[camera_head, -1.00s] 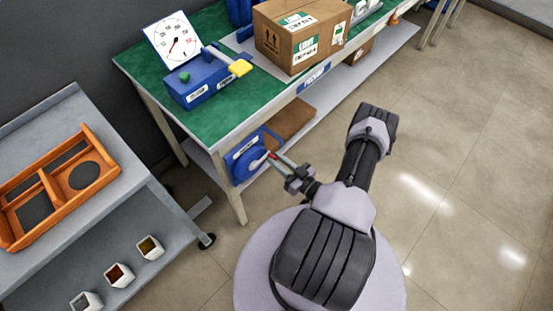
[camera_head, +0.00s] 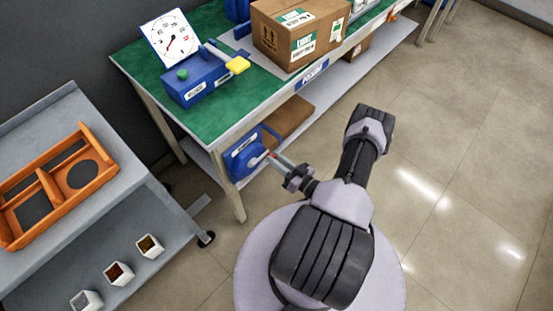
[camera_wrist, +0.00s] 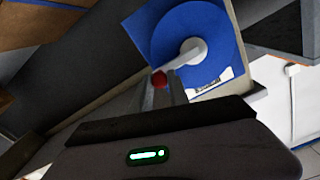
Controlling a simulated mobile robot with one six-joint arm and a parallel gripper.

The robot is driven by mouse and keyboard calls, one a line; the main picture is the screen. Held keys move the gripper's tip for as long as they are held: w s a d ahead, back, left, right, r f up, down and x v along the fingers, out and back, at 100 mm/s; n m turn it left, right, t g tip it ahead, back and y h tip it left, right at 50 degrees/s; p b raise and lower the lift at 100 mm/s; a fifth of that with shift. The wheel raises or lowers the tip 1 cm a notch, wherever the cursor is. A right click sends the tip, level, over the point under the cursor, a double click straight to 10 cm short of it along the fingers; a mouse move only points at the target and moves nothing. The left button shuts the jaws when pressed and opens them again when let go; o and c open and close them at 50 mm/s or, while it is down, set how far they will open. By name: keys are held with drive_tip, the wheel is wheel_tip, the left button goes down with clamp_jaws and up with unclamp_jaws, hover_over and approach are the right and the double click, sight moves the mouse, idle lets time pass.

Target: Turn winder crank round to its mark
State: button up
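The winder (camera_head: 240,160) is a blue round drum on the lower shelf at the bench's near end. In the wrist view its blue face (camera_wrist: 178,32) fills the top middle. A pale crank arm (camera_wrist: 180,58) runs from the hub down and left to a red knob (camera_wrist: 159,79). My gripper (camera_head: 273,157) reaches the crank from the right. In the wrist view my gripper's fingers (camera_wrist: 160,88) stand close on both sides of the red knob and appear shut on it. A white label (camera_wrist: 208,85) sits on the drum's lower edge. I cannot make out the mark.
The green bench top (camera_head: 222,116) above bears a blue pump box (camera_head: 205,84), a dial gauge (camera_head: 170,38) and a cardboard box (camera_head: 292,38). A brown box (camera_head: 290,117) lies behind the winder. A grey cart (camera_head: 125,205) stands left. The floor at right is clear.

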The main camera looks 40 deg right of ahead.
drive_tip(key=o, duration=0.4)
drive_tip(key=s+p, duration=0.1)
drive_tip(key=s, duration=0.4)
drive_tip(key=s+p, duration=0.1)
drive_tip(key=s, duration=0.5)
drive_tip(key=s+p, duration=0.1)
drive_tip(key=s, duration=0.5)
drive_tip(key=shift+s+d, duration=0.25)
